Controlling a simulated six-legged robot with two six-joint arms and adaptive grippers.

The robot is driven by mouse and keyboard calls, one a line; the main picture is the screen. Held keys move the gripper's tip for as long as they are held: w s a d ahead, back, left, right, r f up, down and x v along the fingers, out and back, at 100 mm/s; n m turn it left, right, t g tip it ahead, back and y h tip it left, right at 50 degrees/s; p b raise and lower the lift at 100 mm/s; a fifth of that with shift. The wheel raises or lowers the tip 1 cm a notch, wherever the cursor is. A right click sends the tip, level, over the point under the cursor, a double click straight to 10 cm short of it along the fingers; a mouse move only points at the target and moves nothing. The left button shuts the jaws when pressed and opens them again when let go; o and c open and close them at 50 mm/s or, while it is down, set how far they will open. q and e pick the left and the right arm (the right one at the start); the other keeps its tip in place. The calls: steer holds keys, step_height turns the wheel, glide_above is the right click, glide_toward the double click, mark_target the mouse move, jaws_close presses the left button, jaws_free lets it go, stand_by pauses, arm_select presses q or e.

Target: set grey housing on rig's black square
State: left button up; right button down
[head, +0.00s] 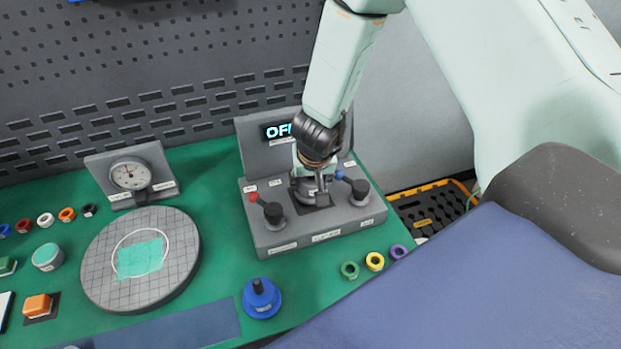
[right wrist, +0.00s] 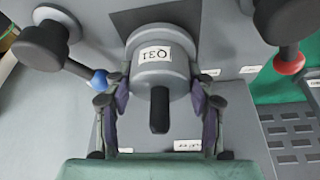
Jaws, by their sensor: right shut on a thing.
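The grey housing (right wrist: 158,62), a round labelled body with a dark stem, sits between the two fingers of my right gripper (right wrist: 160,112) in the right wrist view. The fingers are shut on its sides. In the head view my right gripper (head: 316,182) is over the middle of the grey rig (head: 290,238), mostly covering the housing. The rig's black square (head: 319,203) shows partly below the gripper; its dark edge also shows behind the housing in the right wrist view (right wrist: 152,18). I cannot tell whether the housing touches the square. My left gripper is out of view.
A red-tipped lever (head: 268,208) and a blue-tipped lever (head: 353,186) flank the gripper closely. The rig's display (head: 278,131) reads OFF, partly covered by my arm. A blue knobbed part (head: 262,298) and small coloured rings (head: 374,261) lie in front; a round gridded plate (head: 100,270) is left.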

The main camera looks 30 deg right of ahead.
steer(key=shift+w+f, duration=0.1)
steer(key=shift+f, duration=0.1)
steer(key=c, duration=0.8)
jaws_free()
steer(key=o, duration=0.4)
steer(key=shift+f, duration=0.1)
steer(key=shift+r+p, duration=2.6)
steer(key=shift+p, duration=0.2)
steer(key=shift+f, duration=0.1)
steer(key=shift+f+b, duration=2.45)
steer(key=shift+b, duration=0.45)
